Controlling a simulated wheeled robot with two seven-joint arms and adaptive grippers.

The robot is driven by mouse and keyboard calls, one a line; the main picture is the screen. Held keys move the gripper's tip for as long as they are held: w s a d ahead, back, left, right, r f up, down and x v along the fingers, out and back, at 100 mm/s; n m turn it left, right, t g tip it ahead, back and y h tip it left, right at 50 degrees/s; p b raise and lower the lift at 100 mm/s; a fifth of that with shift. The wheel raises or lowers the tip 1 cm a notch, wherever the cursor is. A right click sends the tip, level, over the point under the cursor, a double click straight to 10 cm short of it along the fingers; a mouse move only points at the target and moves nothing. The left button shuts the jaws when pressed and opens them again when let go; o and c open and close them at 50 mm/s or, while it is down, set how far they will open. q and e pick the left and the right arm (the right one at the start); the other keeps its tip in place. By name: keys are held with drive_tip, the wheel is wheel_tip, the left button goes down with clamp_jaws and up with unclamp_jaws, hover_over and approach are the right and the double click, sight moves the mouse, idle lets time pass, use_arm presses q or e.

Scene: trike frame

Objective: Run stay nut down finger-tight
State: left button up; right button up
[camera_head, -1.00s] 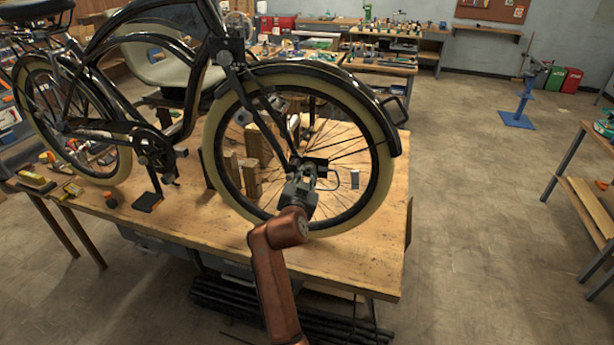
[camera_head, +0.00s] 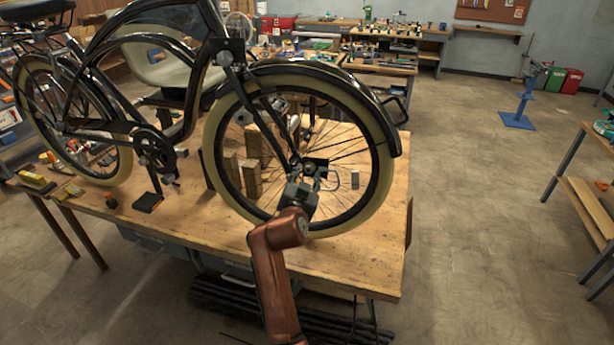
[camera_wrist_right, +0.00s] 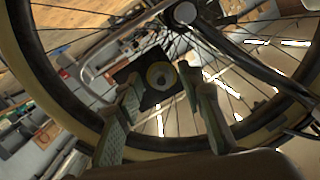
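The front wheel (camera_head: 382,170) of the black trike frame stands upright on the bench, with its hub (camera_wrist_right: 185,12) at the top of the right wrist view. My right gripper (camera_head: 314,176) is in front of the wheel, just below the hub. In the wrist view its two fingers (camera_wrist_right: 160,88) stand apart on either side of a brass-coloured ring (camera_wrist_right: 160,76) on a dark square piece (camera_wrist_right: 146,92). The ring may be the stay nut; I cannot tell whether the fingers touch it. My left gripper is out of view.
Spokes and the dark fork (camera_wrist_right: 250,62) crowd the gripper.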

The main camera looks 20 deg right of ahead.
drive_tip(key=shift+r, duration=0.1)
wheel_tip(320, 180, up, 10)
idle(0.4)
idle(0.4)
